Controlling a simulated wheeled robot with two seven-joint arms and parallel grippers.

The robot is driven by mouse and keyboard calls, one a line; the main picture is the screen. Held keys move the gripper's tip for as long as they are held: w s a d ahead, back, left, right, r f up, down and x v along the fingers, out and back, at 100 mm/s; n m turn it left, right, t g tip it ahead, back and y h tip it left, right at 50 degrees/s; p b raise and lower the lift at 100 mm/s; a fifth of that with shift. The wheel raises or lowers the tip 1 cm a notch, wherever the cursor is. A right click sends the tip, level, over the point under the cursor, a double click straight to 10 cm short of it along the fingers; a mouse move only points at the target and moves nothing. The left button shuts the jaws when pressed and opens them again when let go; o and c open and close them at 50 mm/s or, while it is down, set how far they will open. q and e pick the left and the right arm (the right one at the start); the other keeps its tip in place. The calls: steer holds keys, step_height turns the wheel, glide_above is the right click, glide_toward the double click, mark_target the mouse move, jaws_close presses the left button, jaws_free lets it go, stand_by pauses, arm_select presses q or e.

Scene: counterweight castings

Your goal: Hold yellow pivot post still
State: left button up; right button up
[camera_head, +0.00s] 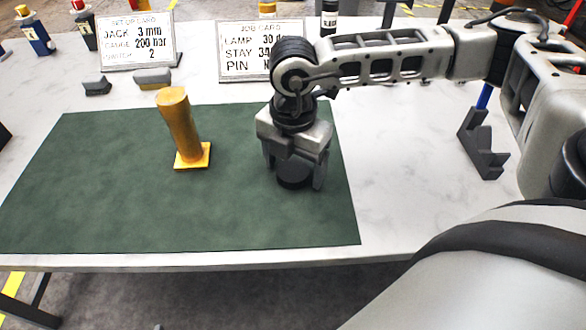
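The yellow pivot post (179,125) stands on a square yellow base on the green mat (90,185), left of my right gripper. The post leans to the left at its top, and nothing touches it. My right gripper (293,178) points down over the right part of the mat, apart from the post. Its fingers are spread on either side of a dark round piece (293,172) low at the mat. Whether the fingers press on that piece cannot be told. My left gripper is not in view.
Two cards, the set-up card (137,42) and the job card (246,50), stand at the back. Small grey blocks (152,77) lie before the set-up card. A dark stepped bracket (482,145) stands at the right. The mat's left and front areas are clear.

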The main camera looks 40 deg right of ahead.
mark_target(293, 169)
steer(key=c, duration=0.9)
step_height(293, 169, up, 10)
steer(key=shift+r, duration=0.1)
